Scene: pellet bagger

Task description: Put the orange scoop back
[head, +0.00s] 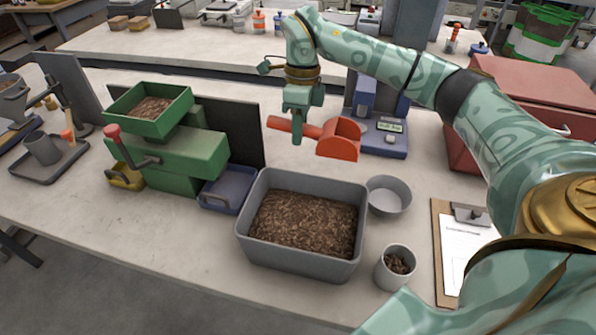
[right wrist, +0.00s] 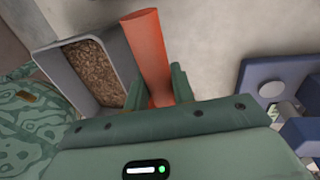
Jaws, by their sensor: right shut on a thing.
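The orange scoop (head: 340,140) is held in the air behind the grey tub (head: 358,235) of brown pellets. Its bowl points right and its handle points left. My right gripper (head: 297,138) comes down from above and is shut on the scoop's handle. In the right wrist view, the orange handle (right wrist: 149,50) sticks up between the two fingers of the gripper (right wrist: 158,90), with the pellet tub (right wrist: 121,62) to its left. The inside of the scoop's bowl is partly hidden. My left gripper is not in view.
A blue scale (head: 397,147) stands behind the scoop. A grey bowl (head: 388,197), a cup of pellets (head: 393,278) and a clipboard (head: 440,225) lie right of the tub. A green machine (head: 180,157) and blue bin (head: 226,193) stand left. A red case (head: 535,85) is at right.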

